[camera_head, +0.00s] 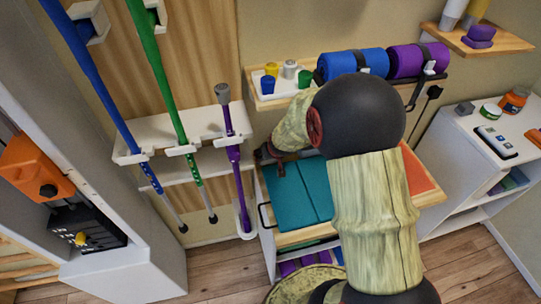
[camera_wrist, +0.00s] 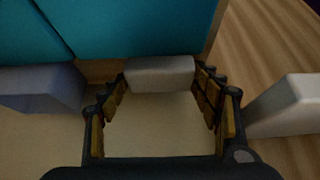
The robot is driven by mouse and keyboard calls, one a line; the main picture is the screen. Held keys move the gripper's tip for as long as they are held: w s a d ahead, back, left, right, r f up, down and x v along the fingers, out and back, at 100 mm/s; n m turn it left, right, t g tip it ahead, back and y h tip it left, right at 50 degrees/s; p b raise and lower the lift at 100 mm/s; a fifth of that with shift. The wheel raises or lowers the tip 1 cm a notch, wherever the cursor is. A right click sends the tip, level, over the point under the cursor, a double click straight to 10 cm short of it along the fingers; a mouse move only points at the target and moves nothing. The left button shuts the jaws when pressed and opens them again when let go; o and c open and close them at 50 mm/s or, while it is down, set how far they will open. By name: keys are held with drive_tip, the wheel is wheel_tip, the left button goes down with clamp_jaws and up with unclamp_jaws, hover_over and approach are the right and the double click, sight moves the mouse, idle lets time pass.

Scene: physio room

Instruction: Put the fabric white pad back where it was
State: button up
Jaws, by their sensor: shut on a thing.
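My gripper (camera_wrist: 162,80) is shut on a small pale block, which looks like the white pad (camera_wrist: 160,74), held between its fingertips in the wrist view. Its fabric cannot be made out in the dim light. In the head view my gripper (camera_head: 268,155) is small and dark, by the left back edge of the teal folded mat (camera_head: 296,205). The pad cannot be picked out there. The teal mat (camera_wrist: 130,25) also shows just beyond the pad in the wrist view; whether they touch is unclear.
A bluish-grey block (camera_wrist: 42,86) and a white block (camera_wrist: 290,106) flank the gripper in the wrist view. A purple crutch (camera_head: 233,160) stands in a white rack (camera_head: 190,128) left of my gripper. A shelf with small cups (camera_head: 290,70) and rolled mats (camera_head: 352,62) is above.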

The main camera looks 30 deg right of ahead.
drive_tip(key=o, duration=0.9)
drive_tip(key=shift+r+p, duration=0.35)
drive_tip(key=shift+p, duration=0.05)
drive_tip(key=p+v, duration=0.5)
drive_tip(key=v, duration=0.6)
drive_tip(key=shift+s+a+r, duration=0.1)
drive_tip(key=shift+s+r, duration=0.15)
